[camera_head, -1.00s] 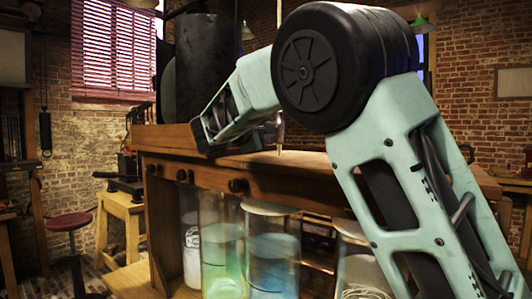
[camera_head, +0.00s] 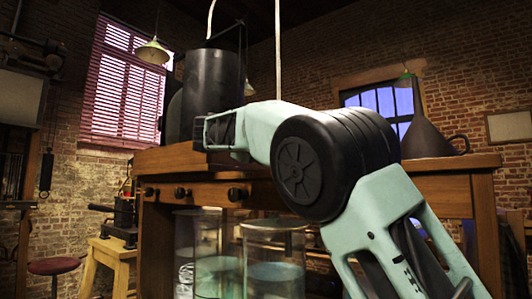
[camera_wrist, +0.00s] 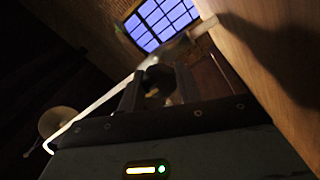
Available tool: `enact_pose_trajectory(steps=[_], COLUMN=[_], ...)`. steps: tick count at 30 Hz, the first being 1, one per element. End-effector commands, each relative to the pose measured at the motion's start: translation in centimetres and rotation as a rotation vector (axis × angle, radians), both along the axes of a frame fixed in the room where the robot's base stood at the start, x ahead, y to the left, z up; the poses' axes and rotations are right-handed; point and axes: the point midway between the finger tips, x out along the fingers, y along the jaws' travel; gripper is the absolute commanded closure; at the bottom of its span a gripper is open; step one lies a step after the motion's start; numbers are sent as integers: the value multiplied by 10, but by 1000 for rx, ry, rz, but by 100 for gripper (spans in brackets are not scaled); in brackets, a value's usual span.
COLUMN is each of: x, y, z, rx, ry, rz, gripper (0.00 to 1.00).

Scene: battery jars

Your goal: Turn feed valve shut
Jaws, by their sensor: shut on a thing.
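In the wrist view, the two dark fingers of my gripper (camera_wrist: 158,90) stand on either side of a small dark rounded part (camera_wrist: 156,86) and are shut on it. It looks like the feed valve's handle, but it is too dark to tell how far it is turned. In the head view, the end of my arm is beside the black cylindrical tank (camera_head: 212,88) on the wooden bench. My fingers and the valve cannot be made out there.
Glass jars (camera_head: 272,265) stand under the bench (camera_head: 440,170), whose front carries dark knobs (camera_head: 237,194). A dark funnel (camera_head: 424,135) stands on the bench at right. In the wrist view, a wooden surface (camera_wrist: 268,60) is close at right and a pale tube (camera_wrist: 100,103) passes at left.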

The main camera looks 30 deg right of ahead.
Motion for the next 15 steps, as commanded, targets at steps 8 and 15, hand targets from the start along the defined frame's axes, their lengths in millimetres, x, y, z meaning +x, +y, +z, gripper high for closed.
enact_pose_trajectory(steps=[8,15], x=[0,0], y=[0,0], z=[-1,-1], rx=[14,15], ry=[-36,-37], rz=[-2,-2], gripper=[89,89])
